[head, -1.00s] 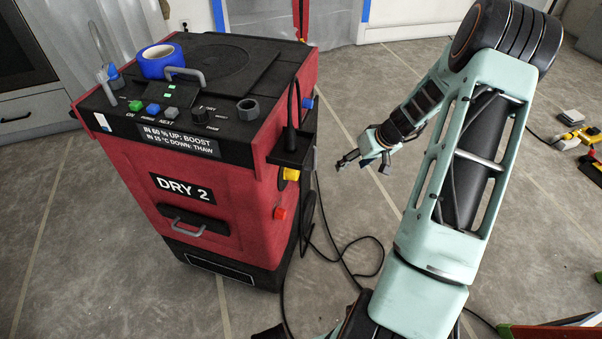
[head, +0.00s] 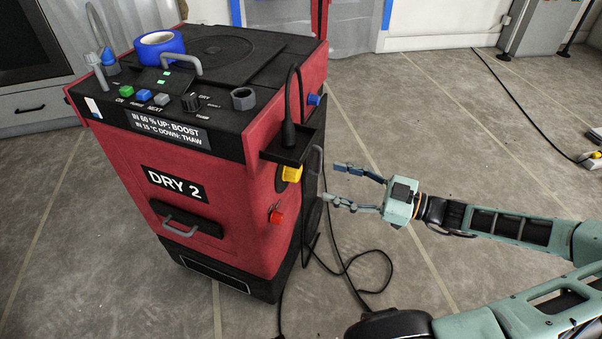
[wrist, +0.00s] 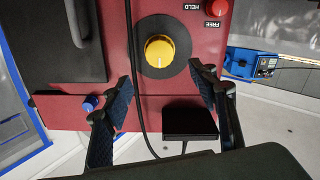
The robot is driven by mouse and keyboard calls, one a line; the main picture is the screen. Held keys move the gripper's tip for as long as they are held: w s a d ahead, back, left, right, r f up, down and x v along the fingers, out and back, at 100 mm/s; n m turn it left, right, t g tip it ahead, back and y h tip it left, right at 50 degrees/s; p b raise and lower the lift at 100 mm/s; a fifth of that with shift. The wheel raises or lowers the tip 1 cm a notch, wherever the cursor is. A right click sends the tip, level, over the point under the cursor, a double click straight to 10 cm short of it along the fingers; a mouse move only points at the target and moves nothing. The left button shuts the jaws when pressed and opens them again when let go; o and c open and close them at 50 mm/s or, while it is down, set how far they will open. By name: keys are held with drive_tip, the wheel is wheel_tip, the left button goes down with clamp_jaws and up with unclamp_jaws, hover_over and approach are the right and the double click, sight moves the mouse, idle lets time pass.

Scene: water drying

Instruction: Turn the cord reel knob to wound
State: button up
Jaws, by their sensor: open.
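The red dryer marked DRY 2 (head: 215,215) stands at the left in the head view. A yellow knob (head: 291,174) sticks out of its right side; in the wrist view the yellow knob (wrist: 160,50) sits on a round black plate. No label "wound" is readable by it. My gripper (head: 331,182) is open and empty, just right of the dryer, pointing at that side. In the wrist view the fingers of my gripper (wrist: 160,78) are spread, with the yellow knob ahead between them, apart from both.
A red knob (head: 275,215) sits beside labels HELD and FREE. A blue knob (head: 314,100) is on the same side. A black holder (head: 293,150) juts out, with a cord by it. Loose black cable (head: 345,268) lies on the floor. Blue tape (head: 161,48) lies on top.

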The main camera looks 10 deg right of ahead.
sight(299, 172)
drive_tip(key=b+x, duration=0.2)
drive_tip(key=x, duration=0.8)
drive_tip(key=shift+w+a+f, duration=0.1)
drive_tip(key=shift+a, duration=0.15)
drive_tip(key=c, duration=1.2)
drive_tip(key=shift+o, duration=0.2)
